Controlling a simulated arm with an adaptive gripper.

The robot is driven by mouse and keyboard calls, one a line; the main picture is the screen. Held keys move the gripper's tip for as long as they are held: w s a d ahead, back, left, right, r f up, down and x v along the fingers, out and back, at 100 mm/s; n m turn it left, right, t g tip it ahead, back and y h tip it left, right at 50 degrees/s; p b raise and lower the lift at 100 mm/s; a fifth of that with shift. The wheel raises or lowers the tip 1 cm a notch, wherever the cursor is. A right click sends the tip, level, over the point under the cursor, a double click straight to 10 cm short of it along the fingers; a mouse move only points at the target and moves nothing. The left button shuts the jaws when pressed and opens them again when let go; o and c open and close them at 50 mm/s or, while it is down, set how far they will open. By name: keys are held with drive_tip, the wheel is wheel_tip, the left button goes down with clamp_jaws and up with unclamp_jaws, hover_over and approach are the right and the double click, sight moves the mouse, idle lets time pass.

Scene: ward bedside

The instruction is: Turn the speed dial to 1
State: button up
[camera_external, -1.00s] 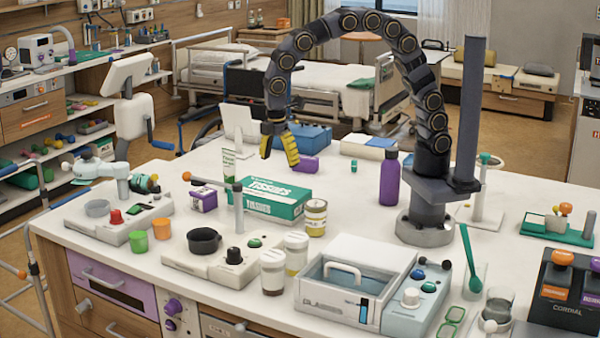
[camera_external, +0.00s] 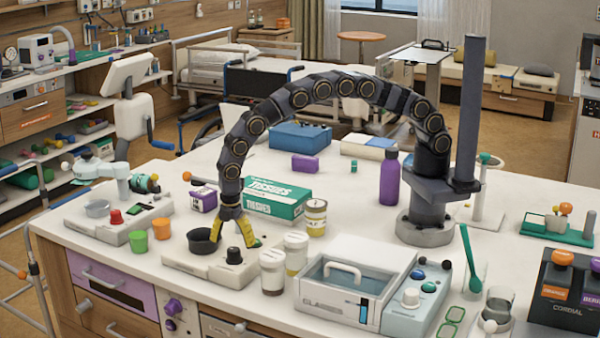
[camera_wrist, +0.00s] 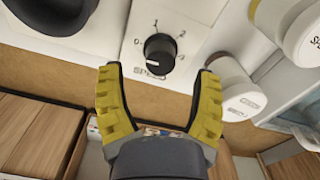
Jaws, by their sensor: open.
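The speed dial (camera_external: 234,256) is a black knob on a white base unit (camera_external: 190,262). In the wrist view the dial (camera_wrist: 159,46) has the marks 0, 1, 2 and 3 around it and a partly hidden SPEED label below it. A short white line shows on the knob's lower edge; I cannot tell exactly which mark it points to. My gripper (camera_external: 234,242) is open with its yellow fingers pointing down just above the dial. In the wrist view my gripper (camera_wrist: 158,70) has its fingertips apart, and the dial lies just beyond the gap between them, untouched.
A black bowl (camera_external: 203,241) sits on the same unit, left of the dial. White-lidded jars (camera_external: 272,272) stand close on the right. A green tissue box (camera_external: 275,200) lies behind. The counter's front edge (camera_wrist: 150,101) is near the dial.

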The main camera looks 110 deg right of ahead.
sight(234, 248)
wheel_tip(234, 248, down, 4)
drive_tip(key=shift+r, duration=0.15)
drive_tip(key=c, duration=1.1)
drive_tip(key=shift+m, duration=0.5)
drive_tip(key=m, duration=0.4)
drive_tip(key=shift+d+m, duration=0.1)
drive_tip(key=shift+m, duration=0.3)
drive_tip(key=m, duration=0.6)
drive_tip(key=shift+s, duration=0.1)
